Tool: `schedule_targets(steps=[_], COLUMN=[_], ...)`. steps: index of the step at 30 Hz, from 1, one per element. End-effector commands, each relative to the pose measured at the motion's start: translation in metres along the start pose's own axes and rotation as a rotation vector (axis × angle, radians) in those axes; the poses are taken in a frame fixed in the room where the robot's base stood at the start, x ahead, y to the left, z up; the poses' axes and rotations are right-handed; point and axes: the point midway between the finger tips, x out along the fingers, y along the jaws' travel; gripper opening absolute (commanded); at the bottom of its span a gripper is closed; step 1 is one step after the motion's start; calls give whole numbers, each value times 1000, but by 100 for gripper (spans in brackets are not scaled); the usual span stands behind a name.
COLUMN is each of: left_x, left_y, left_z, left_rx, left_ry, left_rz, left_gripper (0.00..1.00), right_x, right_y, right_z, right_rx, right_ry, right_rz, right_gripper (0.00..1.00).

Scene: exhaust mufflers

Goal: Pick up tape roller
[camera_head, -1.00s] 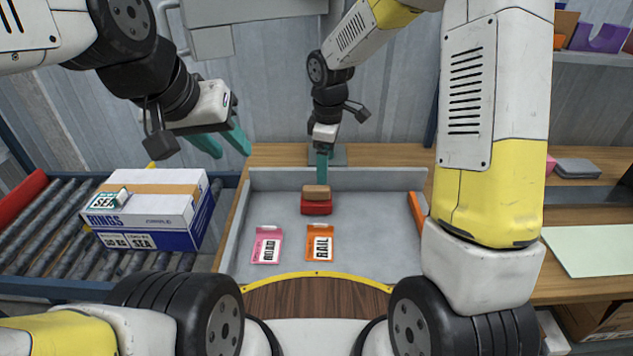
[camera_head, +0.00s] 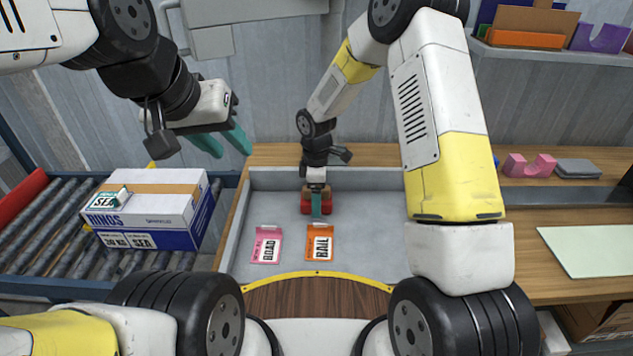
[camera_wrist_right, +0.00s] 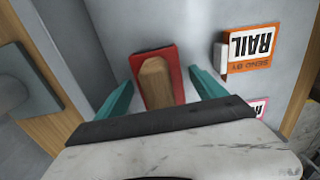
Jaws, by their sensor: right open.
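The red item with a wooden block-like handle (camera_wrist_right: 155,82), which I take to be the tape roller, lies in the grey tray. In the head view its red body (camera_head: 290,203) is partly hidden behind my right gripper (camera_head: 316,206). In the right wrist view my right gripper (camera_wrist_right: 162,82) is open, with its teal fingers on either side of the item. Gaps show between the fingers and the item. My left gripper (camera_head: 230,146) hangs open and empty at the upper left, apart from everything.
The grey tray (camera_head: 360,235) also holds a pink card (camera_head: 266,246) and an orange RAIL card (camera_head: 320,243). A white and blue box (camera_head: 150,210) stands on rollers (camera_head: 45,250) at the left. A shelf with pink and grey pieces is at the right.

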Motion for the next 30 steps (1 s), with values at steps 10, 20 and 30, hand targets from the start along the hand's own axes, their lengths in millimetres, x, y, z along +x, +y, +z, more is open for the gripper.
schedule_targets(steps=[10, 20, 30], left_x=[0, 0, 0], left_y=[0, 0, 0], left_z=[0, 0, 0], left_rx=[0, 0, 0], left_ry=[0, 0, 0], left_rz=[0, 0, 0], left_gripper=[36, 36, 36], right_x=[0, 0, -28], right_y=[0, 0, 2], right_z=[0, 0, 1], right_rx=[0, 0, 1], right_ry=[0, 0, 1], right_rz=[0, 1, 5], right_gripper=[49, 3, 3])
